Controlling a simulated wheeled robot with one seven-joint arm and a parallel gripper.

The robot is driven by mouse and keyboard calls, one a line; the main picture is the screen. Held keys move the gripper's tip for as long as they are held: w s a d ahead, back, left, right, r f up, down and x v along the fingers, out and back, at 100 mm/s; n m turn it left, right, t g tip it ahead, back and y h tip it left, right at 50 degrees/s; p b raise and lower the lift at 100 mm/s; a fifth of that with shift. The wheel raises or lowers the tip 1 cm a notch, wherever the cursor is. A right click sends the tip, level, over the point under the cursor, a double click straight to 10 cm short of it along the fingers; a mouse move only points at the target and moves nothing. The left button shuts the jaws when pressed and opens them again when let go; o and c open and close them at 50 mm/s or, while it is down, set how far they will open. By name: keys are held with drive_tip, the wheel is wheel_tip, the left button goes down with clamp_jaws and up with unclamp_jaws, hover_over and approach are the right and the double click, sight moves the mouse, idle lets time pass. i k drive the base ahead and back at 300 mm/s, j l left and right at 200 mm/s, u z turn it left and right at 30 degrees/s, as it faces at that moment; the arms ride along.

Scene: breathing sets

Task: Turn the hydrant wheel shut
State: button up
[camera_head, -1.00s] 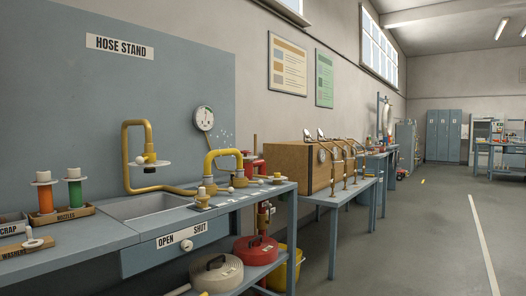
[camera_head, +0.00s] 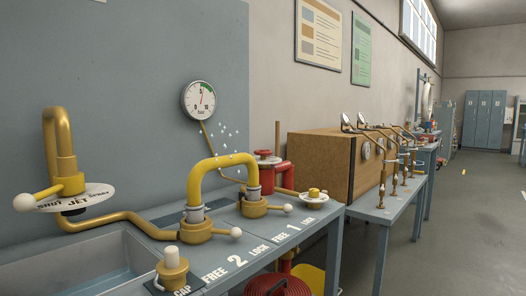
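A red hydrant (camera_head: 278,178) stands behind the far right end of the bench. A darker red round top (camera_head: 267,157) sits on it, seen nearly edge-on; I cannot tell for sure that this is the wheel or how far it is turned. A yellow bent pipe (camera_head: 222,164) stands in front of the hydrant and hides part of it. White droplets (camera_head: 226,133) hang in the air above this pipe. A round pressure gauge (camera_head: 199,101) with a green sector is on the wall panel. My gripper is not in view.
A brass pipe (camera_head: 60,150) with a white "JET" disc (camera_head: 85,199) and ball-ended lever rises at left by a sink (camera_head: 80,262). Ball-ended levers (camera_head: 236,232) and a cap post (camera_head: 172,268) stand on the bench. A wooden box (camera_head: 318,165) is beyond. Floor (camera_head: 470,215) at right is clear.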

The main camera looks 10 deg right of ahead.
sight(262, 152)
drive_tip(key=l+u, duration=0.35)
drive_tip(key=l, duration=0.55)
drive_tip(key=i+l+u, duration=0.1)
drive_tip(key=i+l, duration=0.25)
drive_tip(key=l, duration=0.25)
drive_tip(key=i+l+u, duration=0.25)
drive_tip(key=l, duration=0.4)
drive_tip(key=i+l, duration=0.25)
drive_tip(key=l+u, duration=0.05)
drive_tip(key=l, duration=0.05)
